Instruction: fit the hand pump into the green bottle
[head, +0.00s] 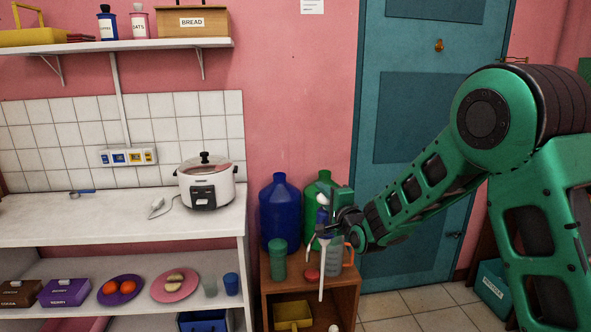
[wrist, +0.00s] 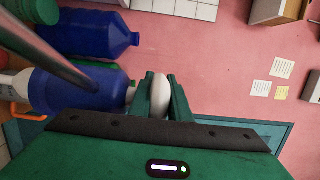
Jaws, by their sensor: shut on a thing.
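The hand pump has a white head, a blue collar (head: 322,216) and a long white tube; it hangs upright. My gripper (head: 324,198) is shut on its white head (wrist: 161,95), and the blue collar (wrist: 75,80) shows large in the wrist view. In the head view the pump's tube (head: 321,282) hangs in front of the cabinet, outside any bottle. The green bottle (head: 309,205) stands on the cabinet beside the blue bottle, partly hidden behind my gripper and the pump. Only a sliver of green shows behind the collar in the wrist view.
The blue bottle (head: 280,215) stands left of the green one. A green tumbler (head: 278,260) and a grey jug with an orange handle (head: 335,262) stand in front on the wooden cabinet (head: 345,290). A counter with a rice cooker (head: 207,183) lies left; a teal door (head: 385,240) is behind.

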